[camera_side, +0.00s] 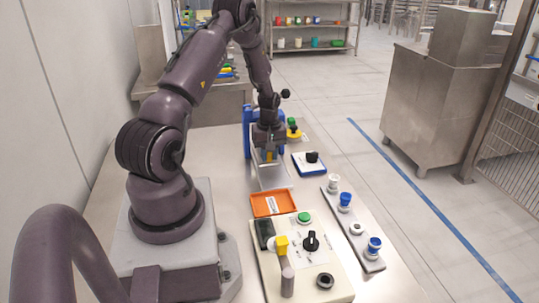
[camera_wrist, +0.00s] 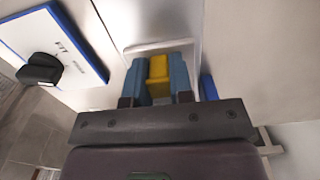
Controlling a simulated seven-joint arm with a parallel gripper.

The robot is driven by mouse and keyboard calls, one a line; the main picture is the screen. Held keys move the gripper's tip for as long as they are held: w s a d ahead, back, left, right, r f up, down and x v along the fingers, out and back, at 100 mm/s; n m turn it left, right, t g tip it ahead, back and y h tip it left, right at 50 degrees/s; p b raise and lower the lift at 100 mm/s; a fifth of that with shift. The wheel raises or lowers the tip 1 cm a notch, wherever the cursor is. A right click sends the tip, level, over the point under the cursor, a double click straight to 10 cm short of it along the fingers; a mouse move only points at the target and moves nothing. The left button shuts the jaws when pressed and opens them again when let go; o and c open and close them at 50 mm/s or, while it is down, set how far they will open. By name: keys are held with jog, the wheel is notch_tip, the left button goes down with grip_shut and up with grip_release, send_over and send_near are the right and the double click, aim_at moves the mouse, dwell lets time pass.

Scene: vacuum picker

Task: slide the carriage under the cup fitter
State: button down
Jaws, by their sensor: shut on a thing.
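My gripper (camera_side: 268,157) is low over the bench, and its two blue fingers are shut on a yellow block (camera_wrist: 158,72). The block looks like the grip of the carriage; the carriage body is mostly hidden by my gripper. A pale, flat track or plate (camera_side: 274,181) runs from under my gripper toward the orange tray, and its pale edge shows in the wrist view (camera_wrist: 165,46). A blue upright frame (camera_side: 247,128) stands just behind and left of my gripper; it may be the cup fitter, but I cannot tell. I cannot see a cup on the carriage.
An orange tray (camera_side: 273,203) lies in front of the track. A control box (camera_side: 300,265) with knobs and a green button stands nearest. A rack (camera_side: 354,228) of blue and white cups is at right. A blue-edged pad with a black knob (camera_side: 309,163) is beside my gripper.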

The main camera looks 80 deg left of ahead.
jog(key=c, duration=1)
grip_release()
jog(key=shift+a, duration=0.25)
notch_tip(320, 180, up, 13)
